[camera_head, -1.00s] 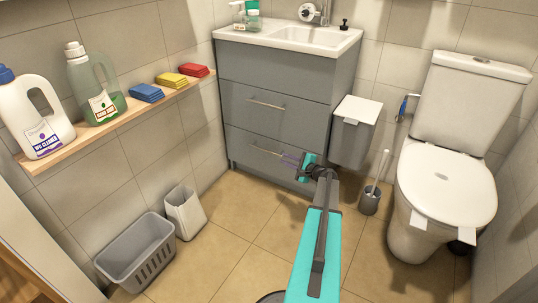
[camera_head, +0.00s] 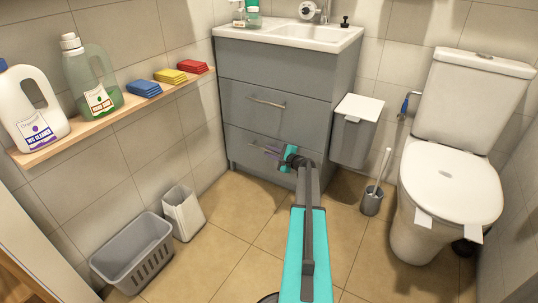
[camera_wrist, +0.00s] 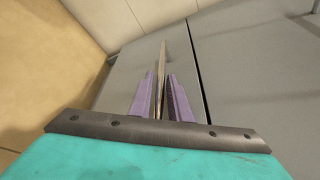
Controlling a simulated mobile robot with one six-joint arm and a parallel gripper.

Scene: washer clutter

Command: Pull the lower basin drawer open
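The lower basin drawer (camera_head: 240,145) is the bottom front of the grey cabinet under the sink, and it looks flush and closed. Its thin bar handle (camera_head: 253,144) runs across the front and also shows in the wrist view (camera_wrist: 162,58). My gripper (camera_head: 271,151) has its purple fingers at the right part of this handle. In the wrist view the two fingers (camera_wrist: 161,92) lie close on either side of the bar, with only a slim gap. I cannot tell whether they press on it.
The upper drawer with its handle (camera_head: 267,103) is closed above. A grey wall bin (camera_head: 352,139) hangs right of the cabinet, with a toilet brush (camera_head: 372,200) and toilet (camera_head: 445,190) beyond. A grey basket (camera_head: 132,258) and white bin (camera_head: 184,214) stand left. Floor before the cabinet is clear.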

